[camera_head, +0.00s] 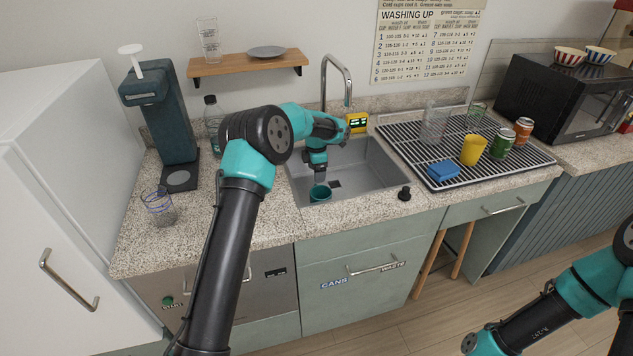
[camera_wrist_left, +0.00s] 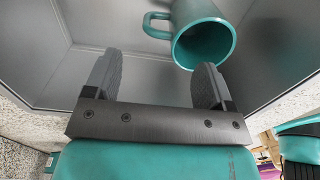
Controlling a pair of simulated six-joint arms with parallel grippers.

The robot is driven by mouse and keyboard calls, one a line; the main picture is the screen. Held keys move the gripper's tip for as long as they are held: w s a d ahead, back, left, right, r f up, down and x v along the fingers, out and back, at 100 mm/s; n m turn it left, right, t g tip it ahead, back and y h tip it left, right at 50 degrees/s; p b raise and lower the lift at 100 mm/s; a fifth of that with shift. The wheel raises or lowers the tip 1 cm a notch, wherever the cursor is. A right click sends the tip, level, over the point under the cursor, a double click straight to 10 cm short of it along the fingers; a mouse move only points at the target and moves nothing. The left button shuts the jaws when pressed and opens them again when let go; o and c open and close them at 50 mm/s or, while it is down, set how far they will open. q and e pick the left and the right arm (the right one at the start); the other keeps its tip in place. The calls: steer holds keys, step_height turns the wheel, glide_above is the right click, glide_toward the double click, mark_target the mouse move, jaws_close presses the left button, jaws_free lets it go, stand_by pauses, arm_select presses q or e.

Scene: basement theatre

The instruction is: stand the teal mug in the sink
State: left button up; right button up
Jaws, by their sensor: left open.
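The teal mug (camera_head: 320,194) is in the sink (camera_head: 372,170), near its front left. In the left wrist view the mug (camera_wrist_left: 204,35) is at the upper right, mouth toward the camera and handle on the left. My left gripper (camera_head: 319,172) is just above the mug; in the left wrist view my left gripper (camera_wrist_left: 154,85) is open with nothing between its fingers. The right finger overlaps the mug's rim in view; I cannot tell whether they touch. My right arm's fingers are out of view.
A tall curved faucet (camera_head: 337,80) stands behind the sink. A drying rack (camera_head: 460,150) to the right holds a yellow cup (camera_head: 473,150), a blue sponge (camera_head: 443,170) and cans. A black stopper (camera_head: 404,194) sits by the sink's front right. A glass (camera_head: 158,206) stands on the left counter.

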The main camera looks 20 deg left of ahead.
arm_select(q)
steer(key=shift+r, duration=2.05)
